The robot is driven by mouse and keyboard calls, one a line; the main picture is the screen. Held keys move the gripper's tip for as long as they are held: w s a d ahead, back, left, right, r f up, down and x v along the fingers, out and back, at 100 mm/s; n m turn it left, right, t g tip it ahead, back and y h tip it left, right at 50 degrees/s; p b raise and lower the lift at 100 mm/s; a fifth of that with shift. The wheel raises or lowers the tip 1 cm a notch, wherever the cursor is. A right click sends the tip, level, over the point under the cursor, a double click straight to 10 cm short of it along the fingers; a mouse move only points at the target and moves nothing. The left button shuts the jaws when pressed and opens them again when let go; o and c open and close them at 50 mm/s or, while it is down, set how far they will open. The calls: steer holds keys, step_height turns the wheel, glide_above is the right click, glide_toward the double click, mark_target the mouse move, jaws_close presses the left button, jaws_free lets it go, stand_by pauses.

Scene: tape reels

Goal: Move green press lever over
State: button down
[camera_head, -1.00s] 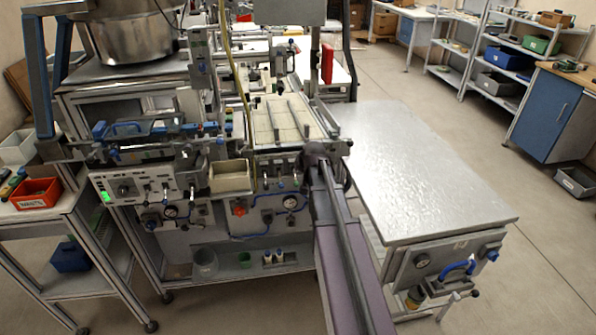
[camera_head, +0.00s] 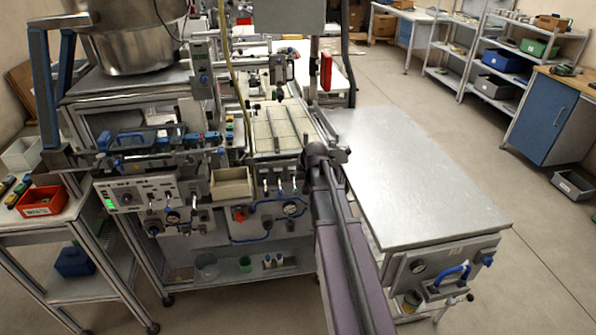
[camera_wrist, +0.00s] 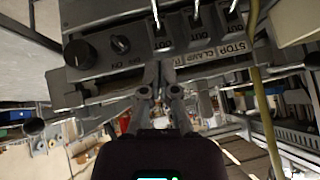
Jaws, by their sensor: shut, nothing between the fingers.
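In the wrist view, several upright metal toggle levers (camera_wrist: 156,14) stand on a grey control panel (camera_wrist: 104,19) near the top. Labels reading OUT, STOP and CLAMP are beside them. No lever shows a clear green colour, so I cannot tell which is the green press lever. My gripper (camera_wrist: 160,72) is shut and empty, its fingers close together just below the panel's lower edge. I cannot tell whether it touches the panel. In the head view, the control panel (camera_head: 137,181) is left of my arm, and my gripper cannot be made out.
A beige bin (camera_head: 231,186) sits right of the panel. A yellow hose (camera_wrist: 263,115) runs down beside the panel in the wrist view. A grey metal table (camera_head: 420,175) stands right of my arm. A red bin (camera_head: 41,203) is on the left cart. Open floor lies far right.

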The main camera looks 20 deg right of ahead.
steer(key=s+r+p, duration=0.5)
steer(key=s+r, duration=0.1)
steer(key=s, duration=0.2)
steer(key=shift+a, duration=0.3)
steer(key=shift+a, duration=0.1)
steer(key=s+a+f+n+g, duration=0.2)
steer(key=s+a+g, duration=0.2)
steer(key=s+a, duration=0.3)
steer(key=s+a+f+n+g, duration=0.2)
steer(key=s+a, duration=0.6)
steer(key=a, duration=0.5)
steer(key=shift+a+g, duration=0.4)
steer(key=shift+g, duration=0.5)
steer(key=shift+f, duration=0.1)
stand_by(0.5)
